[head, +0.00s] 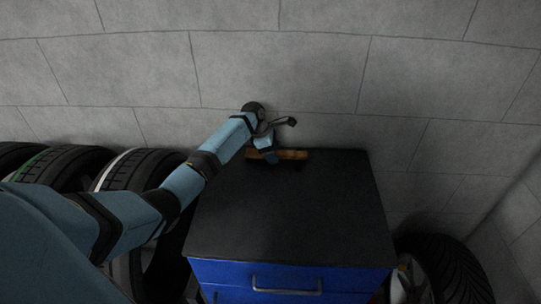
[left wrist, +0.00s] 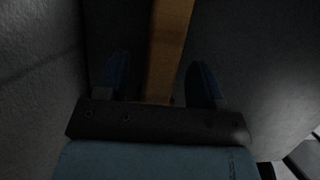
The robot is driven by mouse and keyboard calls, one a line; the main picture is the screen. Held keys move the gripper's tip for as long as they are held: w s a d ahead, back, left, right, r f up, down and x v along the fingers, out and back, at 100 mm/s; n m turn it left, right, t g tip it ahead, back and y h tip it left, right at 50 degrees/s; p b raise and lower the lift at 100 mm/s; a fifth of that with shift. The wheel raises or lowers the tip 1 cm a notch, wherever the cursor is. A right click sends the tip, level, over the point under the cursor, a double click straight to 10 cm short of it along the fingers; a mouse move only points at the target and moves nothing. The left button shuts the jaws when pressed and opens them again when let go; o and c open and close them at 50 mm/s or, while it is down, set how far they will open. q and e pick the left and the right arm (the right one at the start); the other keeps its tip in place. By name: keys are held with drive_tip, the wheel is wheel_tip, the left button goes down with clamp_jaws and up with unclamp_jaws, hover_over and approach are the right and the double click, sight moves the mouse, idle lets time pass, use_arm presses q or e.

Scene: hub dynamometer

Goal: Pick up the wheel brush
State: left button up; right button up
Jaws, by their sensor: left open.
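The wheel brush (head: 293,155), seen as a wooden-brown bar, lies at the back edge of the dark-topped cabinet. My left gripper (head: 268,157) reaches down over its left part. In the left wrist view the brown wooden bar (left wrist: 168,50) runs between the two blue fingers of my open left gripper (left wrist: 159,68), with a visible gap on each side. The bristles cannot be made out. My right gripper is not in view.
The blue cabinet (head: 290,220) has a bare black top in front of the brush. A grey block wall (head: 290,70) stands close behind. Tyres (head: 140,172) stand at the left, and another tyre (head: 452,268) is at the lower right.

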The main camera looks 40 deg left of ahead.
use_arm(q)
drive_tip(key=shift+f, duration=0.2)
drive_tip(key=c, duration=1.1)
drive_tip(key=shift+o, duration=0.2)
drive_tip(key=shift+r, duration=0.1)
wheel_tip(320, 180, up, 20)
